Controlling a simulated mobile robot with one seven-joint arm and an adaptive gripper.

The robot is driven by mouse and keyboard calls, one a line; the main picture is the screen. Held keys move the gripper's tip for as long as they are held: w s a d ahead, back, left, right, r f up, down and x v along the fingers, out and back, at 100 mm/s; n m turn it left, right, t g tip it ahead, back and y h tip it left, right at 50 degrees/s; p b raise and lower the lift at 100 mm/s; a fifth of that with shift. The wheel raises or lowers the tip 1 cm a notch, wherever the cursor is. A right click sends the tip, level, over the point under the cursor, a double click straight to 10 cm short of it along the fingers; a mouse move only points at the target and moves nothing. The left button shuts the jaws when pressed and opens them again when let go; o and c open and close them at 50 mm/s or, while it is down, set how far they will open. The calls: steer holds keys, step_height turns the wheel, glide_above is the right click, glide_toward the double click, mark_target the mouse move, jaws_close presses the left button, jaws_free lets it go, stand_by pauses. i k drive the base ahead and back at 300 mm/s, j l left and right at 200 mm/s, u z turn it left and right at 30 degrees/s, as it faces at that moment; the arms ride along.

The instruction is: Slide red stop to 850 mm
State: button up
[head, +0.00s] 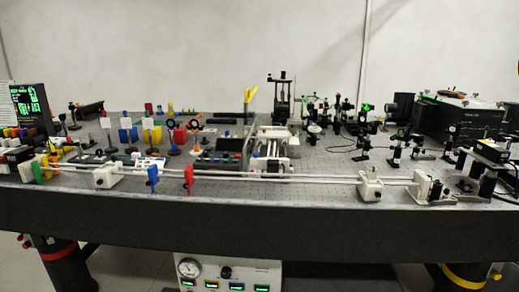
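The red stop (188,180) is an upright red plate on the pale twin rail (280,178) along the front edge of the bench. It stands left of the middle of the rail, just right of a similar blue stop (152,178), with a small gap between them. A white block (107,177) sits on the rail to their left, and another white block (370,187) sits far to the right. No millimetre marks are readable at this size. My gripper is not in view.
The rail between the red stop and the right white block looks clear. A green plate (38,172) stands near the rail's left end. Behind the rail are a dark control box (219,161) and several optical mounts. An instrument panel (228,271) is below the bench.

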mark_target(189, 172)
steer(key=i+j+u, duration=0.1)
steer(key=u, duration=0.35)
steer(key=i+u, duration=0.25)
steer(key=u, duration=0.2)
